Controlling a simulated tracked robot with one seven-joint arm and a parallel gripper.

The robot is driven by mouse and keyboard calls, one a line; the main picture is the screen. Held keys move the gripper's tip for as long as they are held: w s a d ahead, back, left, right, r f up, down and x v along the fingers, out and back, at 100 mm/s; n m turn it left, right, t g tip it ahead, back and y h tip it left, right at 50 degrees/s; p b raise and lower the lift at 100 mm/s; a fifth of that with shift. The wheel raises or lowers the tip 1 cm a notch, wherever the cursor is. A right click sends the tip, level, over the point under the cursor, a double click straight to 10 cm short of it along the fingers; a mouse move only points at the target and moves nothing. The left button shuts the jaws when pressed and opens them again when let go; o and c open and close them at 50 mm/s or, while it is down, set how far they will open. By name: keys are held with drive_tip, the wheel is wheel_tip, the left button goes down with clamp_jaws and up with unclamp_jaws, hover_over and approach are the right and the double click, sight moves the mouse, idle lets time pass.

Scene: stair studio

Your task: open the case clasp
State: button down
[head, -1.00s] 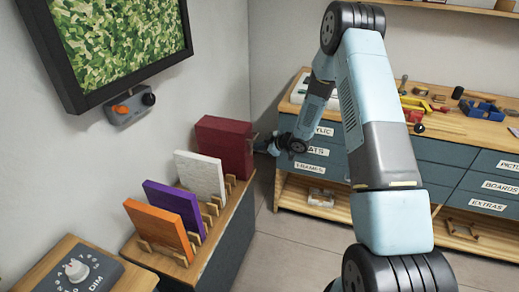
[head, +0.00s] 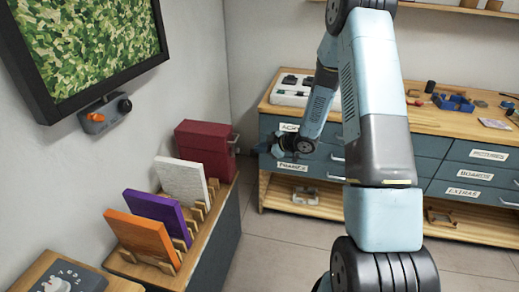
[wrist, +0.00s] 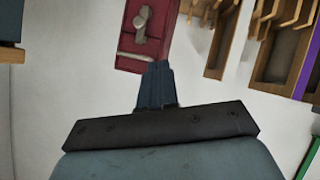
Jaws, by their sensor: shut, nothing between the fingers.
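The dark red case (head: 203,152) stands upright at the far end of the low cabinet. Its metal clasp (head: 234,144) is on the side facing my gripper. In the wrist view the clasp (wrist: 141,25) shows as a grey lever on the red face, lying along the picture's vertical with a slight tilt. I cannot tell whether it is latched. My gripper (head: 262,147) is to the right of the case, with a gap between them in the head view. In the wrist view my gripper (wrist: 157,68) is shut and empty, its tips just below the clasp in the picture.
White (head: 184,182), purple (head: 158,216) and orange (head: 138,240) panels stand in wooden racks beside the case. A workbench (head: 450,118) with drawers and tools is behind my arm. A framed screen (head: 85,50) hangs on the left wall. Floor between cabinet and bench is clear.

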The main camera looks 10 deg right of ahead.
drive_tip(key=d+r+m+t+h, duration=0.1)
drive_tip(key=d+r+m+h, duration=0.15)
drive_tip(key=r, duration=0.45)
drive_tip(key=d+r+m+t+h, duration=0.1)
drive_tip(key=d+r+h, duration=0.25)
drive_tip(key=r, duration=0.25)
drive_tip(key=s+d+r+m+h, duration=0.45)
drive_tip(key=s+r, duration=0.35)
drive_tip(key=r, duration=0.5)
drive_tip(key=s+r+m+g, duration=0.1)
drive_tip(key=s+r+m, duration=0.1)
drive_tip(key=s, duration=0.8)
drive_tip(key=s+a+r+m+g, duration=0.1)
drive_tip(key=s+r+m, duration=0.2)
drive_tip(key=s, duration=0.7)
drive_tip(key=s+a+r+m+g, duration=0.1)
drive_tip(key=s+r, duration=0.3)
drive_tip(key=s, duration=0.6)
drive_tip(key=shift+s+m+g+y, duration=0.15)
drive_tip(key=shift+m+g+y, duration=0.25)
drive_tip(key=shift+m, duration=0.4)
